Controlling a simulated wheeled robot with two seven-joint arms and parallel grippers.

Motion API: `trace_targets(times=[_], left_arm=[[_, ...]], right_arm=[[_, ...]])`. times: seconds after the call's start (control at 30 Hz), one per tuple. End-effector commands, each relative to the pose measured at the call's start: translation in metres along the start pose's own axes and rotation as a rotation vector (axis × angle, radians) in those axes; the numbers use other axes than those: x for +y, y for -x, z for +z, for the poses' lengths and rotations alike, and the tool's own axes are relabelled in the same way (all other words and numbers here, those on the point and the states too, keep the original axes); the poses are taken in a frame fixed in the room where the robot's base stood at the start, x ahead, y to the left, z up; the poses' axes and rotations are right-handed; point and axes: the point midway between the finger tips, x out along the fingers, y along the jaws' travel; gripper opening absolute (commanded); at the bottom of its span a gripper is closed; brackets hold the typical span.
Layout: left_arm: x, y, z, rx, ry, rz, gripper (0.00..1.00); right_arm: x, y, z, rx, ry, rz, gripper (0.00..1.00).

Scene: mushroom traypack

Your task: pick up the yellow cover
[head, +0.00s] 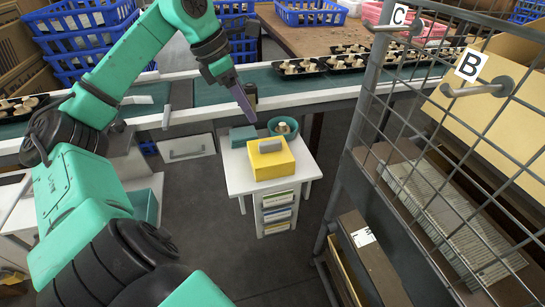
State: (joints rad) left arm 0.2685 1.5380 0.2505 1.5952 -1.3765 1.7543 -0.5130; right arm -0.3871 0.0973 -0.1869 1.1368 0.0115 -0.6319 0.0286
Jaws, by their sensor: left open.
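The yellow cover (271,161) is a box-like lid with a grey handle on top. It sits on the small white table (237,180) in the middle of the head view. My left gripper (249,116) is above and behind the cover, a little to its left, pointing down and apart from it. The gripper is open, though its fingers overlap in this view, and I see nothing between them. What lies under the cover is hidden. My right gripper does not show.
A green bowl (283,128) with mushrooms and a teal block (243,136) stand behind the cover. A conveyor (270,87) with black mushroom trays (299,68) runs behind the table. A metal mesh rack (352,135) stands at right. Grey floor is free in front.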

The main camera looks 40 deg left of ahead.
Motion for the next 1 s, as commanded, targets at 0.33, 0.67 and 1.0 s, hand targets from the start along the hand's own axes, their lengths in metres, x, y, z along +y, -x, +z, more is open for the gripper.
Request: trace_targets(times=[0.33, 0.67, 1.0], left_arm=[[-0.001, -0.069, 0.002, 0.000, 0.001, -0.003, 0.57], [0.000, -0.118, 0.005, -0.001, 0.000, -0.001, 0.57], [0.001, -0.118, 0.004, 0.000, 0.000, -0.001, 0.00]], right_arm=[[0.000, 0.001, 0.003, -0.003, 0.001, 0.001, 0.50], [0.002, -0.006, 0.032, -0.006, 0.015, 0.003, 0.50], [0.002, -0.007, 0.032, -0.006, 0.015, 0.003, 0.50]])
